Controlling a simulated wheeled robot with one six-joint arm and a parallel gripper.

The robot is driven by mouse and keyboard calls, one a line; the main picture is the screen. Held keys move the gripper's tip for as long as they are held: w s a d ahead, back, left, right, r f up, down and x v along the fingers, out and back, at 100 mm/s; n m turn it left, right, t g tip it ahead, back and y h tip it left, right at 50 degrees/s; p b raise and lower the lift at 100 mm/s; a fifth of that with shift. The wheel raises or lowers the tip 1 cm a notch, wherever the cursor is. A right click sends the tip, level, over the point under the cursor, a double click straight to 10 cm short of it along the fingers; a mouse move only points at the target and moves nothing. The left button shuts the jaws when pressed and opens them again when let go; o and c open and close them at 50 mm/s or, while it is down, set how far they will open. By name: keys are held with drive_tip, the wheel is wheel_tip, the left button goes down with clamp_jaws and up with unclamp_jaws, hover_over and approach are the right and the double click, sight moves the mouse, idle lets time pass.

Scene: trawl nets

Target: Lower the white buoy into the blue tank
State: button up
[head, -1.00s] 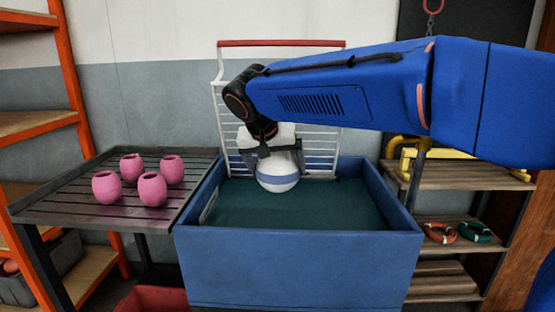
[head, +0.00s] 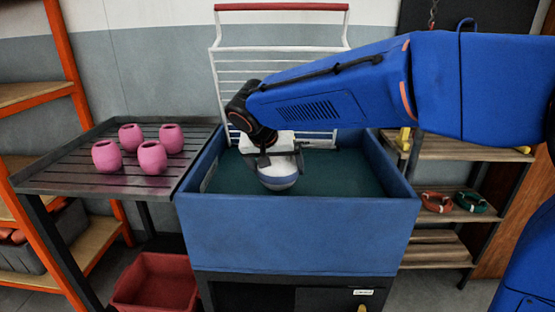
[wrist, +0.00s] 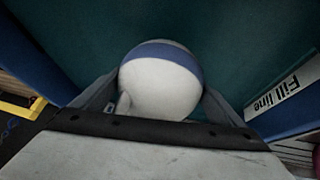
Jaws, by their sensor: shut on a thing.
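The white buoy (head: 279,174), a ball with a blue-grey band, is between the fingers of my gripper (head: 272,160). My gripper is shut on it from above. The buoy is inside the opening of the blue tank (head: 300,236), over dark green water, left of the middle. I cannot tell whether its underside touches the water. In the wrist view the buoy (wrist: 162,82) sits between both fingers of my gripper (wrist: 160,95). A "Fill line" label (wrist: 285,92) shows on the tank's inner wall.
A slatted table (head: 90,185) with several pink pots (head: 151,157) stands left of the tank. A white rack with a red bar (head: 281,7) rises behind the tank. A red bin (head: 155,282) is on the floor. Wooden shelves (head: 440,235) stand on the right.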

drive_tip(key=shift+f, duration=2.5)
drive_tip(key=o, duration=1)
